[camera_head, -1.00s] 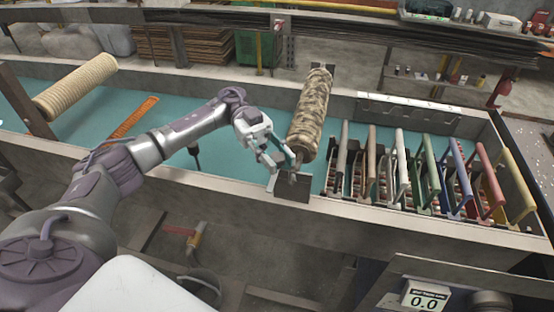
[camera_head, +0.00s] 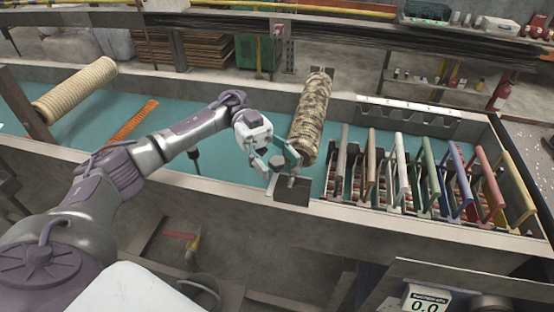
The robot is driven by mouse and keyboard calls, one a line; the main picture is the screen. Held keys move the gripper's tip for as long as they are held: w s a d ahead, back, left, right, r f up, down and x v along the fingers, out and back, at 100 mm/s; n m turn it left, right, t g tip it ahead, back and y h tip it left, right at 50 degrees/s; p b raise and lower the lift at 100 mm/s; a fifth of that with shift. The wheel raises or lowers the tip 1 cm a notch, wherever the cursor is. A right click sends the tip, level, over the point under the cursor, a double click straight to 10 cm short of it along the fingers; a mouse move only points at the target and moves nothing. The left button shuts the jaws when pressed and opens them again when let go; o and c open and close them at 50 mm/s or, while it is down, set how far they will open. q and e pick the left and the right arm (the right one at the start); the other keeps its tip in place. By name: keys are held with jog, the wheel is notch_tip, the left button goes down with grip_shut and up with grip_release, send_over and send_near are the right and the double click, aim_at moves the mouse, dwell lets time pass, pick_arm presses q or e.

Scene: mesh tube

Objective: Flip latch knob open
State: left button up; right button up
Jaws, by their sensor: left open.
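A brownish mesh tube (camera_head: 310,115) lies tilted over the teal bench, its near end at a dark metal bracket (camera_head: 292,190) on the bench's front edge. My left gripper (camera_head: 278,172) is open at that near end, just left of and above the bracket. A small grey knob-like part (camera_head: 277,160) shows between its fingers; I cannot tell whether the fingers touch it. The latch's exact position is too small and partly hidden to tell. My right gripper is not in view.
A rack of several coloured-handled frames (camera_head: 430,175) stands to the right. A beige ribbed roll (camera_head: 75,90) lies at the far left, and an orange strip (camera_head: 133,120) lies on the teal surface (camera_head: 215,170). A display reading 0.0 (camera_head: 425,300) is at the bottom right.

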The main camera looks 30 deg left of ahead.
aim_at(277, 160)
pick_arm(q)
notch_tip(277, 160, up, 10)
jog(key=shift+f, duration=0.1)
dwell(0.6)
